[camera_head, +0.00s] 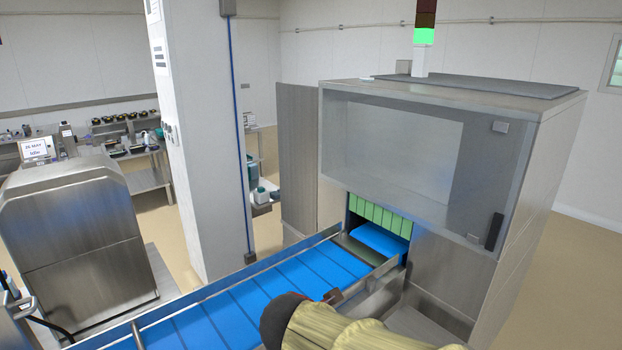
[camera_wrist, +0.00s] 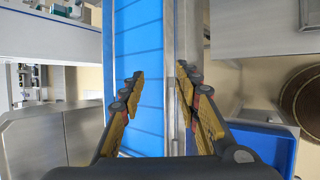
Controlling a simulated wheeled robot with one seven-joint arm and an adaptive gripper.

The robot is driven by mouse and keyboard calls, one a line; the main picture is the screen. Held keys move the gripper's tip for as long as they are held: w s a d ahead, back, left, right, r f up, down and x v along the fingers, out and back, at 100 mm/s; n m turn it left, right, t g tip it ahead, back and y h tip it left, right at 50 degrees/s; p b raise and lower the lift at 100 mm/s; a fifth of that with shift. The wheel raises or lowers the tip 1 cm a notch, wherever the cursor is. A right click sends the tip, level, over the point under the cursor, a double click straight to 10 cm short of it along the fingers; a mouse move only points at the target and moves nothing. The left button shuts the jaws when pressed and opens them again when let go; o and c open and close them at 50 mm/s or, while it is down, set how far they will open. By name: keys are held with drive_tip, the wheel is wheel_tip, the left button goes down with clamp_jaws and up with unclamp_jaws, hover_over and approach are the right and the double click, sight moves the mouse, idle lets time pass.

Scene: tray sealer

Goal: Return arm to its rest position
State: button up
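My gripper (camera_wrist: 160,85) shows in the wrist view with its two yellow-padded fingers spread apart and nothing between them. It is over the blue conveyor belt (camera_wrist: 140,50) and its metal side rail (camera_wrist: 186,50). In the head view my arm, in a yellowish sleeve, comes in at the bottom and reaches over the near side of the belt (camera_head: 240,304).
The belt runs into the tray sealer (camera_head: 400,150), whose opening has green strips (camera_head: 380,215). A white pillar (camera_head: 200,130) and a steel machine (camera_head: 75,235) stand left. A blue bin (camera_wrist: 262,145) is at lower right in the wrist view.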

drive_tip(key=s+d+r+m+h, duration=0.15)
drive_tip(key=s+d+m, duration=0.25)
drive_tip(key=d+m, duration=0.5)
drive_tip(key=s+d+m+g+y, duration=0.1)
drive_tip(key=s+d+m+g, duration=0.1)
drive_tip(key=s+d+m, duration=1.1)
drive_tip(key=s+m, duration=0.2)
drive_tip(key=s, duration=0.2)
drive_tip(key=shift+s+d+m+g, duration=0.25)
drive_tip(key=shift+m+g, duration=0.15)
